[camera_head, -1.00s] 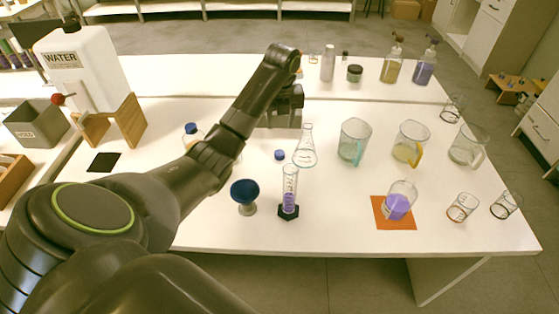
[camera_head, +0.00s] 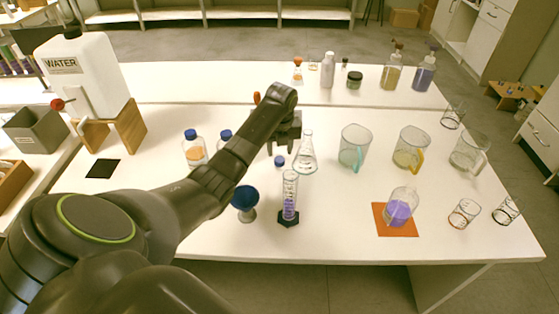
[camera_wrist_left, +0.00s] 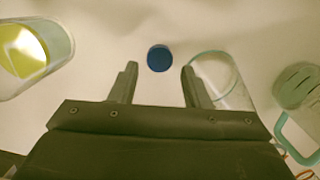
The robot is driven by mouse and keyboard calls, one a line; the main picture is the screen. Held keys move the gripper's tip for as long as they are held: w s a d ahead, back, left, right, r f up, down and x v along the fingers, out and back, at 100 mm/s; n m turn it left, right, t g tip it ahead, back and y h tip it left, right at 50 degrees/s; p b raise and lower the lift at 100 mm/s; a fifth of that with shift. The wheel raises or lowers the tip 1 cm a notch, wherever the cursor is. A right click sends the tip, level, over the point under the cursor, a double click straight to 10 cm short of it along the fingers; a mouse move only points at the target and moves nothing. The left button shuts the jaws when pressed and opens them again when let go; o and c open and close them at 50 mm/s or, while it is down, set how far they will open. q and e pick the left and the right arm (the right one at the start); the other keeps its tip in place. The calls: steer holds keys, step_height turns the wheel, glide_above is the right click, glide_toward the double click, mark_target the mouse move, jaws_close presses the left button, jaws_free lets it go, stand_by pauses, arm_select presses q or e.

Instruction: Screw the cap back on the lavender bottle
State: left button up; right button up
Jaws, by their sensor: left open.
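A loose blue cap (camera_head: 279,161) lies on the white table, left of the conical flask (camera_head: 305,158). In the left wrist view the cap (camera_wrist_left: 159,58) shows ahead of and between the two fingers, not touching them. My left gripper (camera_head: 281,147) is open and empty, pointing down above the cap. It also shows in the left wrist view (camera_wrist_left: 159,82). Two blue-capped bottles stand to the left: one with orange contents (camera_head: 195,150) and one (camera_head: 225,135) partly hidden by my arm. I cannot tell which bottle is the lavender one. My right gripper is out of view.
A measuring cylinder with purple liquid (camera_head: 290,196) and a blue-topped cup (camera_head: 245,200) stand in front. Clear jugs, one with a teal handle (camera_head: 355,143), stand to the right. A beaker (camera_head: 399,206) of purple liquid sits on an orange mat.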

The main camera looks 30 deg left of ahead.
mark_target(279, 160)
arm_select(q)
step_height(279, 160, down, 4)
steer(key=shift+w+a, duration=0.1)
steer(key=shift+c, duration=0.3)
steer(key=c, duration=0.7)
